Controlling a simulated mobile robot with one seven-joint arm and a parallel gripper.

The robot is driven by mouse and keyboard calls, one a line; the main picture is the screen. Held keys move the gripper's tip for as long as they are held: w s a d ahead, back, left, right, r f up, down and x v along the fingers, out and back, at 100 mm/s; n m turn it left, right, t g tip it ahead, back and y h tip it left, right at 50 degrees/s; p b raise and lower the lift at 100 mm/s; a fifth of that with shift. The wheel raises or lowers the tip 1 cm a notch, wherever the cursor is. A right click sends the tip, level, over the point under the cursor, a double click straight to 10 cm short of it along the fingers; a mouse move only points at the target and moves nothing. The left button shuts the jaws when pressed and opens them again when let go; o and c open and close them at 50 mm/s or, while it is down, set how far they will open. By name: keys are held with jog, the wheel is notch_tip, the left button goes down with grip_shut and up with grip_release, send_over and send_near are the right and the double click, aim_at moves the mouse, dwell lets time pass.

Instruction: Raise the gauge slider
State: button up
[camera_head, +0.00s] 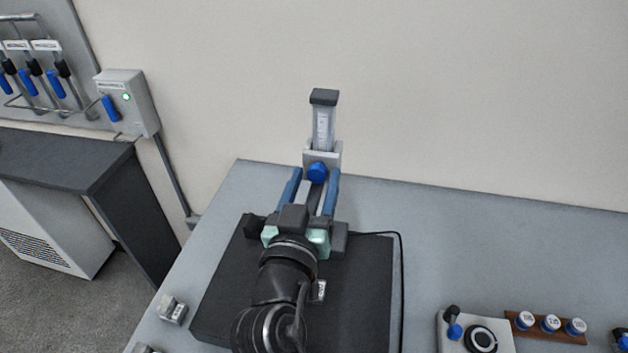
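The height gauge (322,128) stands upright towards the back of the dark plate, with a scale on its column and a dark cap on top. Its grey slider (311,157) sits below the visible scale and carries a round blue knob (317,172). My gripper (315,177) points at the gauge from the front. Its two blue fingers are spread, one on each side of the knob, with a small gap showing on both sides. Whether the fingertips touch the slider is unclear. The gauge's lower part is hidden by my gripper and arm.
The dark plate (370,290) lies on a grey table (450,230). Small metal blocks (172,309) are at left. A dial device (480,338) and a wooden rack (545,333) with blue-and-white pieces stand at right. A switch box (128,100) is on the left wall.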

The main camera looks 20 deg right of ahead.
jog(key=shift+o, duration=0.3)
jog(key=shift+s+a+f, duration=0.1)
jog(key=shift+s+a, duration=0.1)
jog(key=b+v, duration=0.3)
jog(key=v, duration=0.9)
jog(key=shift+s+b, duration=0.15)
jog(key=shift+b, duration=0.25)
jog(key=shift+a, duration=0.1)
